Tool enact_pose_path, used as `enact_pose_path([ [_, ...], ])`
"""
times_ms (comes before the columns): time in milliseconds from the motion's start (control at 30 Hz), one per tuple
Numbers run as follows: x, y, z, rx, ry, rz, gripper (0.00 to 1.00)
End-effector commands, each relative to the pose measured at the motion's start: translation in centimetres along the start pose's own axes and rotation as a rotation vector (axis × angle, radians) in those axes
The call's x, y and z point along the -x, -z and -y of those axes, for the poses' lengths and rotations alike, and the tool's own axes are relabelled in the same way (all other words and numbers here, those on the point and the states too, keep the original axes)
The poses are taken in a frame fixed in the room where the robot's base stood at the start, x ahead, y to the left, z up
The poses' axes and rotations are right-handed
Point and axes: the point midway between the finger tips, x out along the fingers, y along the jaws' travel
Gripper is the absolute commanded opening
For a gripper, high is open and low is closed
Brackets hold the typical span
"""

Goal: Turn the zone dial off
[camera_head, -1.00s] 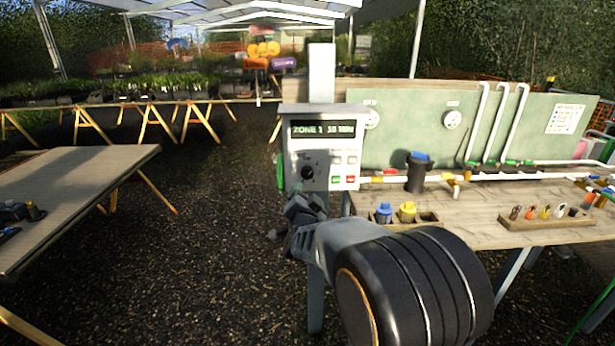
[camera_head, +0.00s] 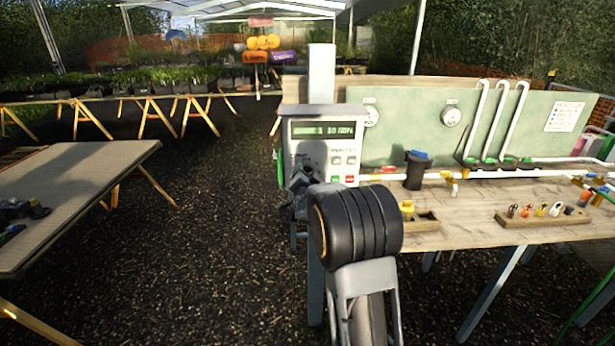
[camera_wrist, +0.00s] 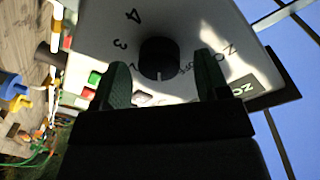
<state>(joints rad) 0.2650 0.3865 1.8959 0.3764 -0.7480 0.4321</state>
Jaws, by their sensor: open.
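The zone dial (camera_wrist: 159,58) is a round black knob with a white pointer line, on the face of a white control box (camera_head: 346,160). In the wrist view the numbers 3 and 4 show beside it, and other lettering is partly hidden. My gripper (camera_wrist: 160,85) is open, with one finger on each side of the dial in the picture; I cannot tell whether they touch it. In the head view my gripper (camera_head: 299,182) is at the box's lower left, and my arm hides the dial there. The box's display (camera_head: 322,130) ends in "10 MIN".
A wooden bench (camera_head: 470,205) stands right of the box, with a black cup-like part (camera_head: 415,172), white pipes and a wooden tool holder (camera_head: 543,217). A table (camera_head: 70,195) stands at left. The gravel floor between is clear.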

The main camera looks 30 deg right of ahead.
Motion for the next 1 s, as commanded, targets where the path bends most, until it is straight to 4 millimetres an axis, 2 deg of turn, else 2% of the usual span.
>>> enact_pose_path([
  [167, 0.00, -0.01, -0.02, 0.000, 0.000, 0.000, 0.68],
  [700, 0.03, -0.01, -0.02, 0.000, 0.000, 0.000, 0.19],
  [1000, 0.02, -0.21, -0.19, 0.056, 0.002, -0.004, 0.19],
])
